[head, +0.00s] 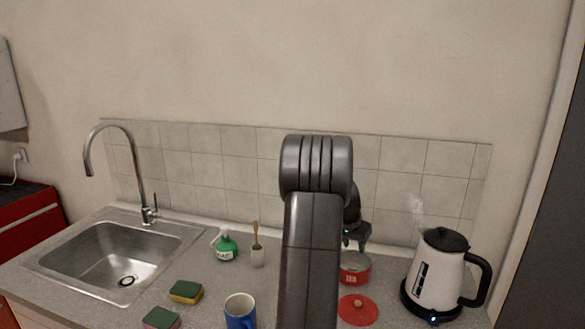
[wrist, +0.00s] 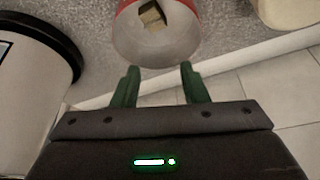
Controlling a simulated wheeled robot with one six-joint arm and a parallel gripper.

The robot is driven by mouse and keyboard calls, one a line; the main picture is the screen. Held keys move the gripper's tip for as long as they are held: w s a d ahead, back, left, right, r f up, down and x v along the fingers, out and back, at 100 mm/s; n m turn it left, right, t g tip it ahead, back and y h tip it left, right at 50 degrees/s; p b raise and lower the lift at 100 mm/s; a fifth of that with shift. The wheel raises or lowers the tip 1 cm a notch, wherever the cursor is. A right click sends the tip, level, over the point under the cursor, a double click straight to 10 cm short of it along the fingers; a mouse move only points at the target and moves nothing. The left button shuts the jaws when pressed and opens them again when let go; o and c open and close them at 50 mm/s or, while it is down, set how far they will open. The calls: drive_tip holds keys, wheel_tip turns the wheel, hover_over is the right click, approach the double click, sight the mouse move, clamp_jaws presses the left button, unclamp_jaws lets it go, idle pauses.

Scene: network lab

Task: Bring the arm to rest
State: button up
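My gripper (wrist: 159,66) is open, with its two green fingers apart and nothing between them. In the head view my gripper (head: 356,236) is partly hidden behind my dark arm, low over the back of the counter. A red tin (head: 356,270) stands open just below it. In the wrist view the tin (wrist: 122,40) is just beyond the fingertips, and a small brown cube (wrist: 152,16) lies inside it. I cannot tell whether the fingers touch the rim.
A white kettle (head: 437,265) steams at right, close to the gripper. A red lid (head: 358,310) lies before the tin. The tiled wall (head: 450,158) is close behind.

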wheel_tip(320, 180, down, 3)
drive_tip(key=shift+f, duration=0.2)
drive_tip(key=shift+a+r, duration=0.1)
drive_tip(key=shift+r, duration=0.2)
drive_tip(key=shift+v, duration=1)
